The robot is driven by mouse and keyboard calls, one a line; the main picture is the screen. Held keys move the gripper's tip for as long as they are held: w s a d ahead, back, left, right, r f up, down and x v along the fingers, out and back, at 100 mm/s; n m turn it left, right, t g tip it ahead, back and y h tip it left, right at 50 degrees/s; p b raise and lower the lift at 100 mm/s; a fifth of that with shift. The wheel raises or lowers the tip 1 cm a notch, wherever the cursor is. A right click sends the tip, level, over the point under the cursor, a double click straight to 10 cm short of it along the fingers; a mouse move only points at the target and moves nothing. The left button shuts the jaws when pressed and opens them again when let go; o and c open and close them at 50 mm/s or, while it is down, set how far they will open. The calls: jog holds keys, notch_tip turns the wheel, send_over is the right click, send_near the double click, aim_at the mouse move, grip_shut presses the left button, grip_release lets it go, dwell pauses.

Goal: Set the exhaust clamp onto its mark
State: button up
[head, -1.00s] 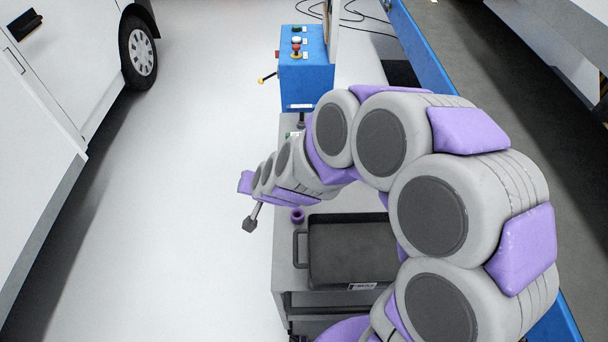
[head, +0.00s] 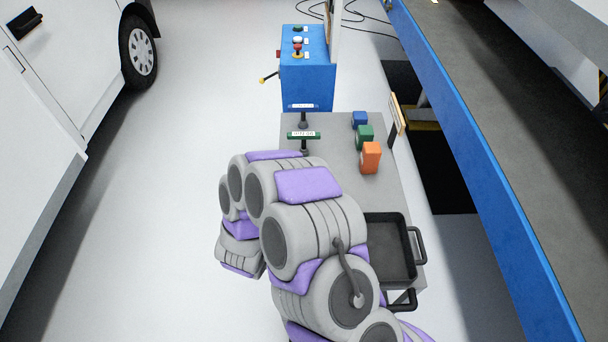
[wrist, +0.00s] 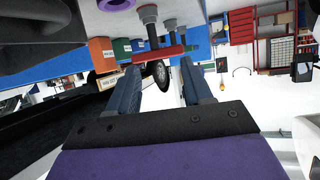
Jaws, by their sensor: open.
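My gripper (wrist: 158,82) is open in the wrist view, with nothing between its two dark blue fingers. In the head view its fingers are hidden behind my arm. The wrist view is upside down. A purple ring-shaped piece (wrist: 113,4), perhaps the exhaust clamp, sits on the grey trolley top (wrist: 185,8), apart from the fingers and partly cut off by the frame edge. My arm hides it in the head view. A post with a red crossbar (wrist: 158,53) stands beyond the fingers. I cannot make out which place is the mark.
A black tray (head: 408,245) is at the near end. A blue control box (head: 307,85) stands behind; floor left is clear.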

jog(key=x, duration=0.3)
jog(key=b+x, duration=0.1)
jog(key=x, duration=0.3)
jog(key=d+x, duration=0.1)
jog(key=x, duration=0.3)
jog(key=shift+r+b, duration=0.1)
jog(key=shift+b, duration=0.3)
jog(key=shift+w+f, duration=0.2)
jog(key=shift+w, duration=0.3)
jog(key=shift+d+b+x, duration=0.25)
jog(key=shift+b+x, duration=0.15)
jog(key=shift+x, duration=0.95)
jog(key=shift+d+b+x, duration=0.3)
jog(key=shift+b+x, duration=0.05)
jog(key=shift+x, duration=1)
jog(key=shift+s, duration=0.25)
grip_shut()
